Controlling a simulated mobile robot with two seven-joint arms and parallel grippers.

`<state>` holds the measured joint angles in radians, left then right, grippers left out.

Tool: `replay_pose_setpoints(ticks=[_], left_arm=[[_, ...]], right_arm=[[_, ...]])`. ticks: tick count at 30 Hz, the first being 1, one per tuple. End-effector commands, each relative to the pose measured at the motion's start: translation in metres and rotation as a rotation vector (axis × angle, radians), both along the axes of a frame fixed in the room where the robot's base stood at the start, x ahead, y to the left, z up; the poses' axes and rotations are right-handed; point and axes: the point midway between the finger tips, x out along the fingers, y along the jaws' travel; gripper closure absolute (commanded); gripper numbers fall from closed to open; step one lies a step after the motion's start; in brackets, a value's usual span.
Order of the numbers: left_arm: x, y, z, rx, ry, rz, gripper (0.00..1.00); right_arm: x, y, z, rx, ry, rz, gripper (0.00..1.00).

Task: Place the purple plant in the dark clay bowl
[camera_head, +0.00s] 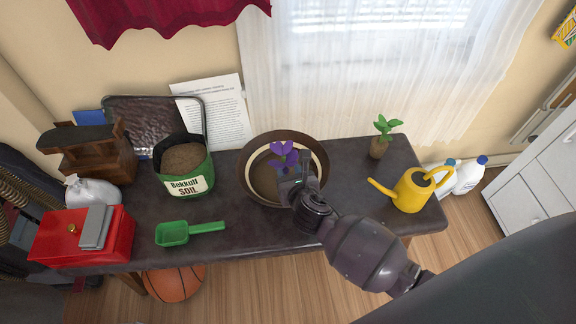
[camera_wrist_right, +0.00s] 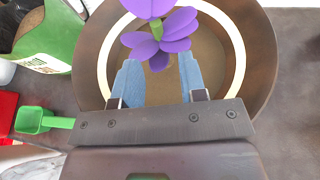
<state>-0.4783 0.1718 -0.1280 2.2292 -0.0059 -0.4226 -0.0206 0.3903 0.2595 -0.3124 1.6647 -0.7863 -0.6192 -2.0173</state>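The purple plant (camera_head: 283,155) shows purple petals over the inside of the dark clay bowl (camera_head: 246,160) on the table. The bowl has a brown rim and a pale inner ring. In the right wrist view the purple plant (camera_wrist_right: 160,40) lies just beyond my fingertips, with a bit of green among the petals; its base is hidden. My right gripper (camera_head: 292,184) is over the near right part of the bowl. In the right wrist view my right gripper (camera_wrist_right: 155,75) has its two blue fingers spread, with bare bowl floor showing between them. My left gripper is not in view.
A yellow watering can (camera_head: 412,192) and a small green potted plant (camera_head: 380,140) stand to the right. A soil bag (camera_head: 185,175), green scoop (camera_head: 185,232) and red box (camera_head: 75,240) are on the left. The table between scoop and bowl is clear.

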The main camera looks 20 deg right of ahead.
Motion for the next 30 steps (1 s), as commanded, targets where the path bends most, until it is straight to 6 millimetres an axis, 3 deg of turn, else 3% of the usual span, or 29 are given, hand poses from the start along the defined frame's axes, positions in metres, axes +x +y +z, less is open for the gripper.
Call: replay_pose_setpoints(ticks=[3,12,30], left_arm=[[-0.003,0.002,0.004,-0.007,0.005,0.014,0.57],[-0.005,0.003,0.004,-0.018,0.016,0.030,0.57],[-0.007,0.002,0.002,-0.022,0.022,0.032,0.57]], right_arm=[[-0.018,0.002,0.014,0.001,-0.006,-0.001,0.61],[-0.047,0.005,0.021,0.001,-0.001,0.000,0.61],[-0.050,0.005,0.020,0.000,0.001,-0.001,0.61]])
